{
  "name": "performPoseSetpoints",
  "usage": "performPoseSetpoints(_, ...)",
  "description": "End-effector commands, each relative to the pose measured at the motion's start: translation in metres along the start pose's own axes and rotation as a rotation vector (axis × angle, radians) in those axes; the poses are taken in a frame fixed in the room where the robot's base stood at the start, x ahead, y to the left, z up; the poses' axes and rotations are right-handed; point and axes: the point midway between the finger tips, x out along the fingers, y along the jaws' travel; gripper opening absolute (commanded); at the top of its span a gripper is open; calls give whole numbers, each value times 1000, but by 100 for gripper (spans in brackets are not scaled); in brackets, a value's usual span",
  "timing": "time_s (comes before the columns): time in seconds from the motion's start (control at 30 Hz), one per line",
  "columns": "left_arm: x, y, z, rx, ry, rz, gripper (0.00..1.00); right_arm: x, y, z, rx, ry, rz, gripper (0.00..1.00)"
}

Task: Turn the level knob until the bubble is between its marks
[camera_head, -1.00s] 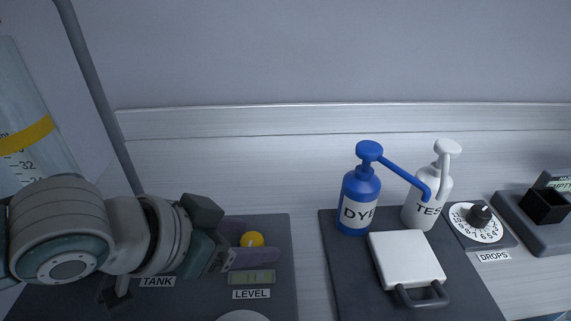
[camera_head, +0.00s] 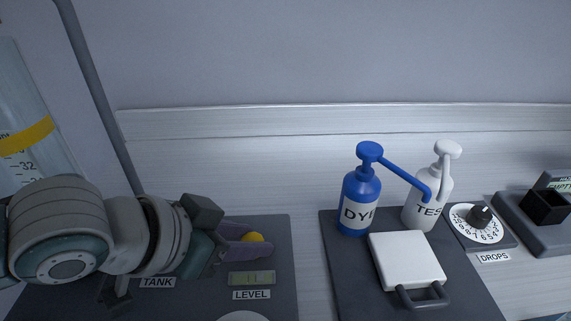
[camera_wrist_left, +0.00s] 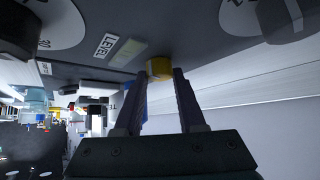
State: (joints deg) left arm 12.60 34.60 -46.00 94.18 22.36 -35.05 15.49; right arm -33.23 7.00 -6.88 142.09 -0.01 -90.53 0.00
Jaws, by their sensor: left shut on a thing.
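The yellow level knob (camera_head: 254,238) sits on the dark panel (camera_head: 277,226) at the lower left of the head view. It also shows in the left wrist view (camera_wrist_left: 159,67). My left gripper (camera_head: 251,240) is shut on the knob, one purple finger on either side of it. In the wrist view its fingers (camera_wrist_left: 159,78) reach up to the knob. The level window (camera_head: 251,279) is a greenish strip with dark marks, just above the LEVEL label (camera_head: 251,295). It is too small to tell where the bubble stands. My right gripper is out of view.
The clear tank (camera_head: 22,110) with a yellow band stands at the left. A blue DYE pump bottle (camera_head: 360,200), a white TEST bottle (camera_head: 428,205), a white lidded box (camera_head: 406,260) and the DROPS dial (camera_head: 476,223) stand to the right. Bare counter separates the panels.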

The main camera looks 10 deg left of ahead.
Motion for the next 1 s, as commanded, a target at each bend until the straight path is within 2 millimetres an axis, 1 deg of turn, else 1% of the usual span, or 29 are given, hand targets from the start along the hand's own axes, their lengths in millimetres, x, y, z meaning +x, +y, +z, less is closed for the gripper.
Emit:
performPoseSetpoints(0.17, 1, -2, 0, 60, 0, 57, 0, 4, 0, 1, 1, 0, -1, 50)
performPoseSetpoints(0.4, 2, -2, 0, 145, 2, 143, 0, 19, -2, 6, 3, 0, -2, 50)
performPoseSetpoints(0.77, 0, -2, -1, 157, 1, 158, 0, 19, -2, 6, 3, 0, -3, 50)
performPoseSetpoints(0.8, 0, -2, -1, 157, 1, 158, 40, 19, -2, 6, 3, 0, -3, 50)
performPoseSetpoints(1.0, 0, -2, 0, 157, 1, 158, 63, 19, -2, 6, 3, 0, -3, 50)
